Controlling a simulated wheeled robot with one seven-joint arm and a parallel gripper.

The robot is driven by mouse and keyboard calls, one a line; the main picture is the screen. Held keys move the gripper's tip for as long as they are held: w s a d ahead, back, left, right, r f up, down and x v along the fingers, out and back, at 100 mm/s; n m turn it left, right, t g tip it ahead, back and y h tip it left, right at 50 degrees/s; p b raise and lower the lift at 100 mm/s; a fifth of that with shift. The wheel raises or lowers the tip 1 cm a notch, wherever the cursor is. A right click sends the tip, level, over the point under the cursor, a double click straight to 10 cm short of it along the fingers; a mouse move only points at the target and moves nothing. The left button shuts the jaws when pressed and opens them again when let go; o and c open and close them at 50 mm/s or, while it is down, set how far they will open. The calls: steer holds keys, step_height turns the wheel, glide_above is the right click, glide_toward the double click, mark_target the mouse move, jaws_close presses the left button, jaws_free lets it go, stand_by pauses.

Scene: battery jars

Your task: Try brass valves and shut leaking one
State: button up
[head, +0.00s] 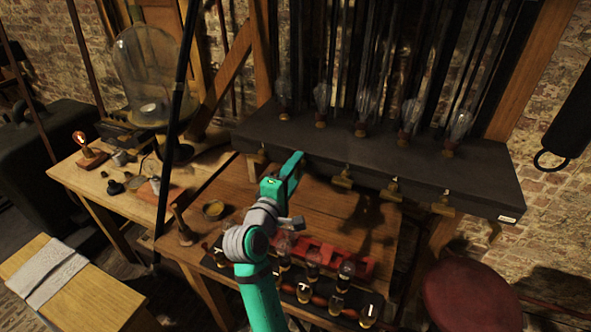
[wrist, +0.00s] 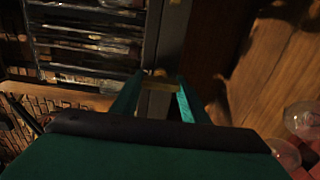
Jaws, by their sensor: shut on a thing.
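Several brass valves hang along the front edge of a dark shelf (head: 400,165). One brass valve (head: 262,155) is at the left end, and others follow to the right: a middle valve (head: 343,178), another valve (head: 393,190) and the rightmost valve (head: 442,205). My gripper (head: 299,158) is at the shelf front, between the leftmost and middle valves, and hides what it holds there. In the wrist view my gripper (wrist: 161,82) is shut on a small brass valve (wrist: 159,74) between its fingertips. Whether any valve leaks cannot be told.
Glass bulbs (head: 361,110) stand in a row on the shelf. Below are a wooden table (head: 215,185), a red rack (head: 320,255) and a black tray with several small jars (head: 305,292). A red stool (head: 470,295) stands at right. A glass bell jar (head: 145,65) is at left.

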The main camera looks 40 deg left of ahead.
steer(key=o, duration=1.1)
steer(key=shift+c, duration=0.2)
steer(key=shift+s, duration=0.1)
steer(key=v, duration=1)
steer(key=shift+s, duration=0.3)
